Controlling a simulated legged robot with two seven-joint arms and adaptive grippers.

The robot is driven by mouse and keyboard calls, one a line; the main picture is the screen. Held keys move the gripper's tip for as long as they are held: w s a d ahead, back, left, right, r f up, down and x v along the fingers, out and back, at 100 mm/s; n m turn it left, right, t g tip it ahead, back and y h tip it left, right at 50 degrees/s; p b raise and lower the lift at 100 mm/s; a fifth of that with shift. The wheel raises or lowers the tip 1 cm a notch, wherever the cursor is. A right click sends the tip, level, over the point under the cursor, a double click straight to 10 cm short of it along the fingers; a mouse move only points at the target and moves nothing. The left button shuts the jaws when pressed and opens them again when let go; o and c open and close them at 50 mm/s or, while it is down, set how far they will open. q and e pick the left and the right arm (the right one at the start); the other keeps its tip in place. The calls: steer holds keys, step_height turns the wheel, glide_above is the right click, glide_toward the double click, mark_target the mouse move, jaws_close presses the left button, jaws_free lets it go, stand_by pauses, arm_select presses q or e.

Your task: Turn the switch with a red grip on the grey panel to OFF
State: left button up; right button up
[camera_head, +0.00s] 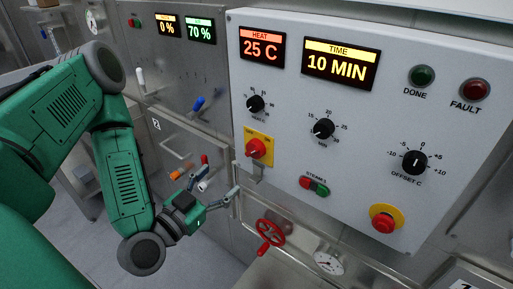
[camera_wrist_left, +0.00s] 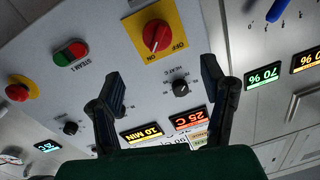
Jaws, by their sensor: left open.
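The switch with the red grip (camera_head: 257,148) sits on a yellow plate at the lower left of the grey panel (camera_head: 330,200). In the left wrist view the red grip (camera_wrist_left: 157,36) is at the top centre, seen rotated, with ON and OFF lettering on its plate. Its white mark appears nearer the ON lettering. My left gripper (camera_head: 220,176) is open and empty, below and left of the switch, apart from it. In the left wrist view its two fingers (camera_wrist_left: 162,80) stand spread below the switch. My right gripper is not in view.
Above the switch is a black dial (camera_head: 255,104); to its right are the red and green steam buttons (camera_head: 314,186) and a red stop button on yellow (camera_head: 385,219). A blue lever (camera_head: 197,104) is on the left panel.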

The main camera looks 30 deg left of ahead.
arm_select(q)
steer(key=b, duration=0.3)
glide_toward(251, 154)
steer(key=w, duration=0.2)
steer(key=w+b, duration=0.4)
steer(key=w, duration=0.4)
steer(key=shift+w+a+b, duration=0.1)
steer(key=shift+w+b, duration=0.05)
steer(key=shift+b, duration=0.2)
steer(key=shift+w+a, duration=0.25)
steer(key=shift+w, duration=0.05)
steer(key=shift+d, duration=0.5)
steer(key=shift+c, duration=0.9)
steer(key=shift+d, duration=0.1)
steer(key=c, duration=1)
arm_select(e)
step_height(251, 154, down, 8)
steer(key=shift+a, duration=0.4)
